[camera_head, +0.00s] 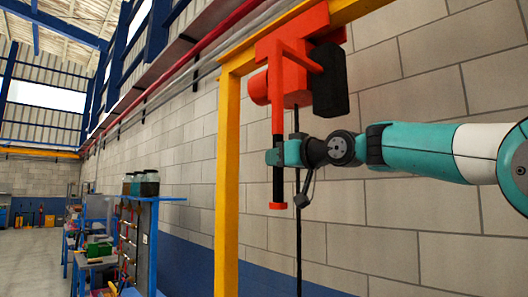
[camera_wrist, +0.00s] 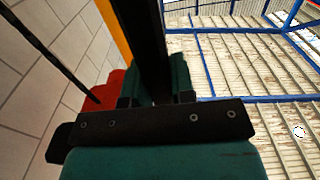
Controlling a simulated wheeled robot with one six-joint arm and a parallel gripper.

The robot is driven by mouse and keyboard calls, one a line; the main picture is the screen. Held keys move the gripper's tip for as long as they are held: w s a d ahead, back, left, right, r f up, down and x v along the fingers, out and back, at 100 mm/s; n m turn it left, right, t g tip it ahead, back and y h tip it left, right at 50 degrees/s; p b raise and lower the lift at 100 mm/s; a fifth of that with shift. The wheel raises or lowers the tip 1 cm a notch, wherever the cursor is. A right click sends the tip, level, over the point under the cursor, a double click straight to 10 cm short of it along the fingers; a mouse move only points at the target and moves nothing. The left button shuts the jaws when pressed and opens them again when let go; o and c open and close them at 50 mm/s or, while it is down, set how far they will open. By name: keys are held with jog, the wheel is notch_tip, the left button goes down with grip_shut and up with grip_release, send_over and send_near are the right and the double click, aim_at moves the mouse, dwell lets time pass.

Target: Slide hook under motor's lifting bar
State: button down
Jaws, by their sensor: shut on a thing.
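The red motor (camera_head: 296,92), with a dark block (camera_head: 330,82) on its right, hangs under the yellow beam. A long upright tool, the hook (camera_head: 277,185), has a black handle with a red lower end and a red upper shaft. My gripper (camera_head: 275,156) is shut around its handle, below the motor. The red shaft passes in front of the motor; its top overlaps red parts there, so I cannot tell whether the hook is under the lifting bar or touching it. In the wrist view the dark handle (camera_wrist: 154,45) stands between my teal fingers (camera_wrist: 160,88).
A yellow post (camera_head: 228,180) stands left of my gripper, and the yellow beam (camera_head: 358,10) runs above. A black cable (camera_head: 298,235) hangs behind it near the block wall (camera_head: 420,200). A blue shelf with jars (camera_head: 140,183) stands farther left.

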jog(key=c, duration=1)
grip_release()
jog(key=shift+o, duration=0.2)
jog(key=shift+s, duration=0.1)
jog(key=b+v, duration=0.7)
jog(key=v, duration=1)
jog(key=shift+d+b, duration=0.2)
jog(key=shift+b, duration=0.15)
jog(key=shift+s, duration=0.15)
